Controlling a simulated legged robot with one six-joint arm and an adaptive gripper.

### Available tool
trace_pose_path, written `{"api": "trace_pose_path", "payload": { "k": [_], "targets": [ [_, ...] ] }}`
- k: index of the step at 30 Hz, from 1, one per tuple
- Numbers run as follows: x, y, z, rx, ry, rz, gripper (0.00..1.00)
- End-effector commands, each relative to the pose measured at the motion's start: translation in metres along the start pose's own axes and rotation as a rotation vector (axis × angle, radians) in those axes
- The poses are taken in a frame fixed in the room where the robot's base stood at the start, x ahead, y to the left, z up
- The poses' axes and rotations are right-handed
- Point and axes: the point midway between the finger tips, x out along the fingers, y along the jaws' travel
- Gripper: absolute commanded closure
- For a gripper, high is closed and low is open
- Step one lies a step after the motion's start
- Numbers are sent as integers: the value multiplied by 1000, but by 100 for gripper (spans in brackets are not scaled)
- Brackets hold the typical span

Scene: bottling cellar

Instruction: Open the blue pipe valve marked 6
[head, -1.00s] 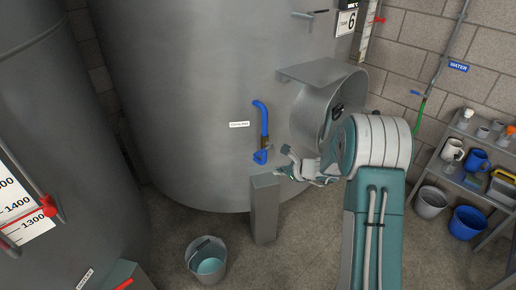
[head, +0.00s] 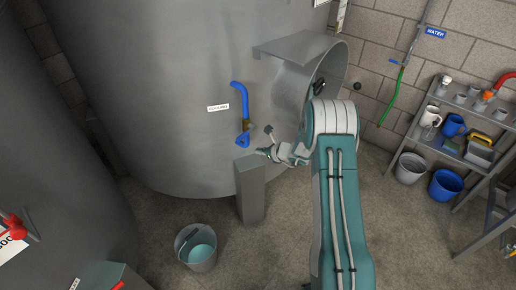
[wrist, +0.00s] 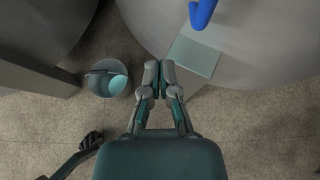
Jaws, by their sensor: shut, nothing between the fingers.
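The blue pipe (head: 240,98) comes out of the large grey tank (head: 170,60) and bends down to a brass-coloured valve body (head: 247,126) with a blue piece (head: 243,140) at its lower end. The blue pipe also shows at the top edge of the wrist view (wrist: 203,12). No number 6 is readable now. My gripper (head: 267,147) is to the right of the valve and slightly lower, apart from it in the picture. In the wrist view my gripper (wrist: 158,75) has its fingers together and empty.
A grey post (head: 250,190) stands below the valve, close to my gripper; its flat top shows in the wrist view (wrist: 193,57). A bucket (head: 196,247) of pale liquid stands on the floor to the left. A cylindrical housing (head: 300,70) juts from the tank above my arm.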

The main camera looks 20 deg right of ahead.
Motion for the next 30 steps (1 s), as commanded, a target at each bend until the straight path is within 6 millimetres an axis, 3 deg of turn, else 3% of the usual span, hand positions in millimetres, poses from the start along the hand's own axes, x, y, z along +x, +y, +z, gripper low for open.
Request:
{"api": "trace_pose_path", "payload": {
  "k": [6, 14, 23, 30],
  "targets": [
    [41, 1, -1, -1, 0, 2, 100],
    [77, 1, 0, -1, 0, 1, 100],
    [63, 0, 34, -1, -1, -1, 100],
    [62, 0, 38, 0, 0, 0, 100]
  ]
}}
